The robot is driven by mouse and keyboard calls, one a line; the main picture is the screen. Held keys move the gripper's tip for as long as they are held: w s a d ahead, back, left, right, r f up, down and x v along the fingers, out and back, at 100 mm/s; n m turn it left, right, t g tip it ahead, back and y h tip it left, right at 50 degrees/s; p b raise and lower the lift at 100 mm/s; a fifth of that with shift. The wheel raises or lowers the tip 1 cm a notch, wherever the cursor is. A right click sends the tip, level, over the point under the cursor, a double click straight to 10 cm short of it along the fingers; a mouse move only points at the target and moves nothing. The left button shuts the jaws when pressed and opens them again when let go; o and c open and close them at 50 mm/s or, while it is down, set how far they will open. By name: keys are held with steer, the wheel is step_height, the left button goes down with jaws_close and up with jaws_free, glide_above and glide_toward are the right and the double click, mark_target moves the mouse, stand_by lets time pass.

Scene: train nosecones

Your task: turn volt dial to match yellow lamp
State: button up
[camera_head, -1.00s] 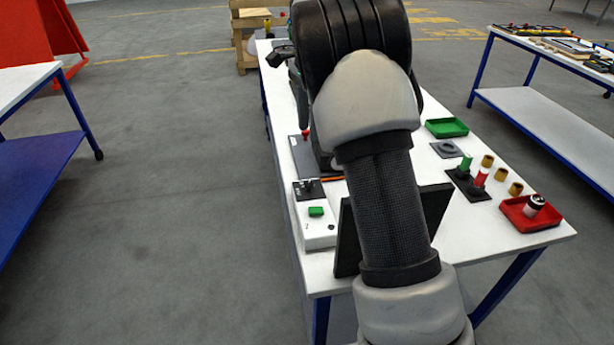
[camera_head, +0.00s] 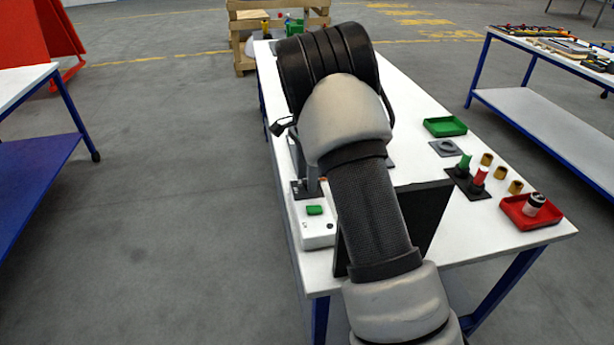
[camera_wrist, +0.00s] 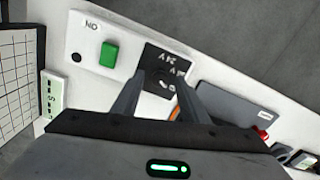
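The volt dial sits on a small black plate (camera_wrist: 170,63) with white markings, on a white box (camera_wrist: 84,72). The plate also shows in the head view (camera_head: 298,192), partly behind my arm. In the wrist view my gripper (camera_wrist: 162,80) is open, its two fingertips apart over the plate, one to each side of the dial area. I cannot tell whether they touch the dial, and its pointer direction is too small to read. In the head view my arm hides most of the gripper. I cannot make out a yellow lamp in either view.
A green button (camera_wrist: 109,53) is beside the plate on the box. A dark grey panel (camera_wrist: 235,103) lies on the other side, near a red part (camera_wrist: 262,134). A black upright board (camera_head: 424,215) stands near my arm. Green (camera_head: 445,126) and red (camera_head: 517,219) trays are at right.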

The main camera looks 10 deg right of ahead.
steer(key=shift+f, duration=0.1)
jaws_close()
steer(key=shift+n, duration=0.4)
steer(key=n+p, duration=0.1)
steer(key=n, duration=0.3)
steer(key=shift+n, duration=0.4)
steer(key=n, duration=0.6)
stand_by(0.4)
jaws_free()
